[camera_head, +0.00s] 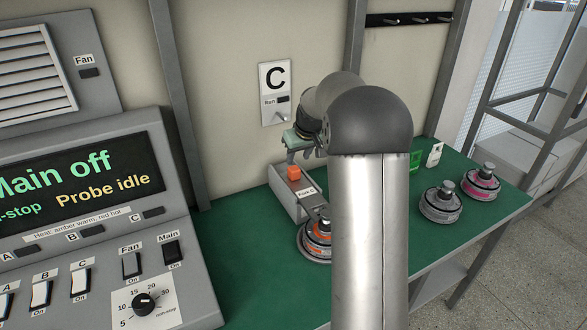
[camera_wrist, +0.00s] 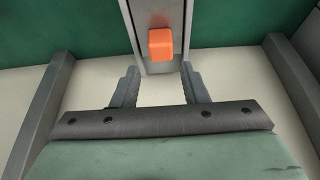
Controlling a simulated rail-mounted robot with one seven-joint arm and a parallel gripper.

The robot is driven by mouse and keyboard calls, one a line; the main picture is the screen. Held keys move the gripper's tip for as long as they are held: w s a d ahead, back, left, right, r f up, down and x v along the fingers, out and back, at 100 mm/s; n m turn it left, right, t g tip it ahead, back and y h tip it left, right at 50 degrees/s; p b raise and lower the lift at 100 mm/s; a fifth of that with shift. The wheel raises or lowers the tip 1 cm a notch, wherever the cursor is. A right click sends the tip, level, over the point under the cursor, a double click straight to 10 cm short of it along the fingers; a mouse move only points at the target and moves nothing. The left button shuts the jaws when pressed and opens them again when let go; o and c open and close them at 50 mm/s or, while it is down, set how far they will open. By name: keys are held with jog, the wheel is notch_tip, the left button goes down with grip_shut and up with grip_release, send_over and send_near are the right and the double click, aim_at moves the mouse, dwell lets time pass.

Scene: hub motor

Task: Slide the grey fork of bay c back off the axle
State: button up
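The grey fork unit of bay C (camera_head: 287,199) sits on the green bench below the C sign (camera_head: 277,92). It has a label reading "Fork C" and an orange knob (camera_head: 293,173), which also shows in the wrist view (camera_wrist: 161,43). Its grey end reaches the hub motor with orange parts (camera_head: 317,240), partly hidden by my arm; I cannot tell how it sits on the axle. My gripper (camera_head: 299,153) is just above and behind the knob. In the wrist view its two fingers (camera_wrist: 160,86) are apart and empty, with the knob beyond their tips.
The control panel (camera_head: 75,190) stands at the left, with its screen reading "Main off". Two more hub motors (camera_head: 440,204) (camera_head: 481,182) stand on the right of the green bench (camera_head: 240,245). A green block (camera_head: 416,160) stands behind them. The wall is close behind my gripper.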

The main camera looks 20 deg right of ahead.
aim_at(294, 168)
jog(key=x, duration=0.7)
jog(key=shift+w+a+f+p, duration=0.1)
jog(key=shift+w+f+p, duration=0.1)
jog(key=shift+f+p, duration=0.15)
